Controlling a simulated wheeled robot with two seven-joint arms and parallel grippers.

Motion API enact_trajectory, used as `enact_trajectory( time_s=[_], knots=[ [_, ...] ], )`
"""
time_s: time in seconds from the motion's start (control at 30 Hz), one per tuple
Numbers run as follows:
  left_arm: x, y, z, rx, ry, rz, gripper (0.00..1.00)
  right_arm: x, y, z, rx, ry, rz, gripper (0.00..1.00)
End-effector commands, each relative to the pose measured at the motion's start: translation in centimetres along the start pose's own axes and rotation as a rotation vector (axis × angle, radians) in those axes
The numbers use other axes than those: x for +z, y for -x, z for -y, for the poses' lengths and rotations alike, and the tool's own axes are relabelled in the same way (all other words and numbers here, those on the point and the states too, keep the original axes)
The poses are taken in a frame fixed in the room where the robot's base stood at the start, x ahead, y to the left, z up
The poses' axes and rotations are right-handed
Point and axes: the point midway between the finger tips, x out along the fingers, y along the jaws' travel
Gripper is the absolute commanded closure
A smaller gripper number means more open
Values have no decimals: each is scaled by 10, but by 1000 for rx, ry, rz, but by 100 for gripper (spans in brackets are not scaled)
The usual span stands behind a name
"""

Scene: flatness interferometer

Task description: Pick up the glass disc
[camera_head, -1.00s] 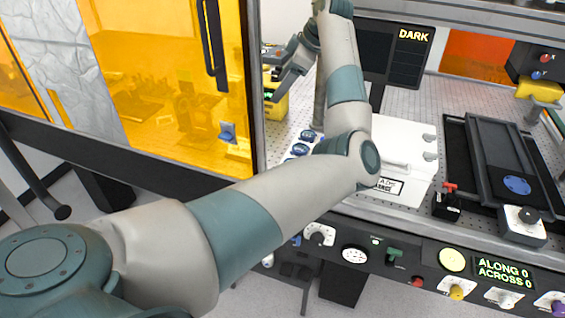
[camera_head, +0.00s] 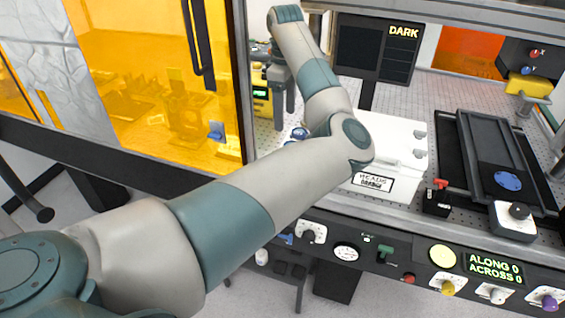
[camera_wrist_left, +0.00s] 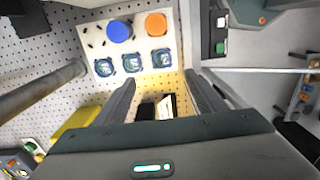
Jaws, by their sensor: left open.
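In the left wrist view a pale tray (camera_wrist_left: 100,42) holds a blue disc (camera_wrist_left: 119,31), an orange disc (camera_wrist_left: 156,24) and a row of three dark teal, clear-looking round pieces with marks (camera_wrist_left: 133,62). I cannot tell which of these is the glass disc. My left gripper (camera_wrist_left: 160,84) is open and empty, its fingertips just short of the teal row in that view. In the head view the left gripper (camera_head: 284,108) points down behind my forearm, which hides most of the tray; a blue round piece (camera_head: 299,133) shows near it. My right gripper is not in view.
A yellow device (camera_head: 262,98) stands left of the gripper, and a grey post (camera_wrist_left: 45,88) rises beside the tray. A white cover (camera_head: 400,135) lies to the right. A black rail fixture (camera_head: 490,150) stands farther right. Orange glazed doors (camera_head: 150,80) flank the left.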

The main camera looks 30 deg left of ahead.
Motion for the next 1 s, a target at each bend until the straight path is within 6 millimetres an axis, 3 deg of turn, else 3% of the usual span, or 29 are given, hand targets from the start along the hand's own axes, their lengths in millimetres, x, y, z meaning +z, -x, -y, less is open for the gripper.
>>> enact_trajectory(
  time_s=[0.6,1.0],
  knots=[
    [-1,-98,1,-3,1,-2,36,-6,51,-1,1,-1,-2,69],
    [-1,-110,1,0,2,-2,36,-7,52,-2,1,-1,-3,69]
  ],
)
